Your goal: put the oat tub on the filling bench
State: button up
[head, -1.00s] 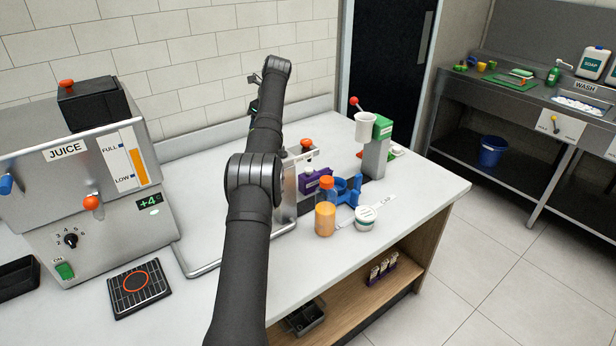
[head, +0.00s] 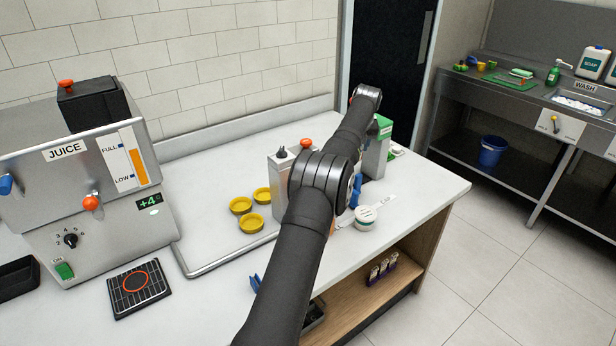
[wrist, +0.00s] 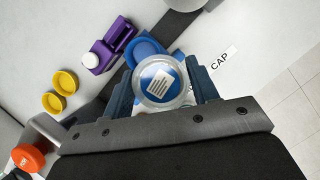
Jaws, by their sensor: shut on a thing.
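In the wrist view, my gripper (wrist: 163,88) is shut on a round tub with a clear rim, a blue top and a white label, which I take as the oat tub (wrist: 160,80). The label's print is too small to read. The two blue fingers press on its left and right sides. I cannot tell which part is called the filling bench; the pale worktop (head: 205,185) runs under everything.
A white-topped round pot (head: 365,216) stands beside a CAP strip (head: 388,199), which also shows in the wrist view (wrist: 222,60). Blue (wrist: 146,46) and purple (wrist: 118,36) pieces lie past the held tub. Yellow cups (head: 251,223) stand left of the steel unit (head: 281,175).

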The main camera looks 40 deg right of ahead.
jog(key=s+d+f+m, duration=0.1)
jog(key=s+d+f, duration=0.15)
jog(key=s, duration=0.65)
jog(key=s+d+f+m, duration=0.15)
jog(key=s+d, duration=0.25)
jog(key=s, duration=0.6)
jog(key=shift+h, duration=0.3)
jog(key=shift+w+f, duration=2.8)
jog(key=shift+f, duration=0.2)
jog(key=shift+w+f, duration=2.8)
jog(key=shift+f, duration=0.2)
jog(key=shift+g, duration=0.3)
jog(key=shift+f, duration=0.15)
jog(key=o, duration=1)
